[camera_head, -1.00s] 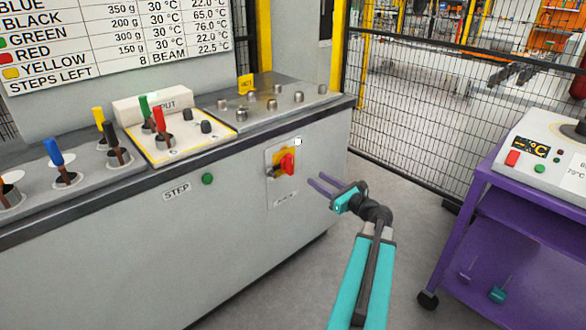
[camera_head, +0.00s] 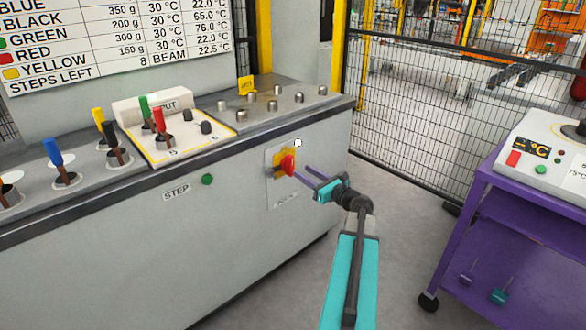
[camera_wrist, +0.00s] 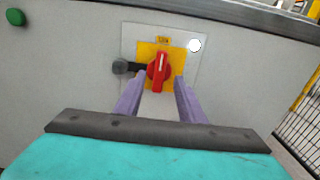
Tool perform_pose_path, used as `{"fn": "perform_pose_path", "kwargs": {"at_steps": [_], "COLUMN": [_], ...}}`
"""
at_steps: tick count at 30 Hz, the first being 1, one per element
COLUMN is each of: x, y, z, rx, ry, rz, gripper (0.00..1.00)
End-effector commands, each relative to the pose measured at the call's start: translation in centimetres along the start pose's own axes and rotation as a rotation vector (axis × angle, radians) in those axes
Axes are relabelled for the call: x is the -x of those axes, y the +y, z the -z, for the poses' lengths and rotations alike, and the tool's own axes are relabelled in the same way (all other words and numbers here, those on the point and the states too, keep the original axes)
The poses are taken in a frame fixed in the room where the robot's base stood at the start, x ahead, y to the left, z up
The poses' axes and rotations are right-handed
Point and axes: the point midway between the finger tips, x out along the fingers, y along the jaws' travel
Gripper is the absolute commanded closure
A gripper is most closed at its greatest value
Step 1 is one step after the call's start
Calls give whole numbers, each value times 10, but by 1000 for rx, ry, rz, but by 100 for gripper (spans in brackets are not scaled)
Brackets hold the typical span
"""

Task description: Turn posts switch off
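The posts switch is a red rotary knob (camera_head: 288,165) on a yellow plate (camera_head: 277,157), set in a pale panel on the front of the grey cabinet. In the wrist view the red knob (camera_wrist: 159,72) stands upright with a white mark pointing up. My gripper (camera_head: 295,172) is just in front of the knob, to its right in the head view. I cannot tell whether the fingertips touch the knob.
A green STEP button (camera_head: 207,179) is left of the switch. Coloured levers (camera_head: 100,125) and metal posts (camera_head: 272,105) stand on the cabinet top (camera_head: 240,118). A purple cart (camera_head: 520,195) stands right, and a mesh fence (camera_head: 430,110) behind. Floor between is clear.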

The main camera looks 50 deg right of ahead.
Motion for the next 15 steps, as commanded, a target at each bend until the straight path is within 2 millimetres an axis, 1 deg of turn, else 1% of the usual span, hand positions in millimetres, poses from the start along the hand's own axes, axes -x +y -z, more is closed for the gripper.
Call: {"fn": "perform_pose_path", "kwargs": {"at_steps": [1,9,15], "x": [-9,-46,-63], "y": [-1,-1,0], "z": [1,1,0], "rx": [0,1,1], "ry": [0,0,0], "rz": [-2,-1,-1], "gripper": [64,64,64]}}
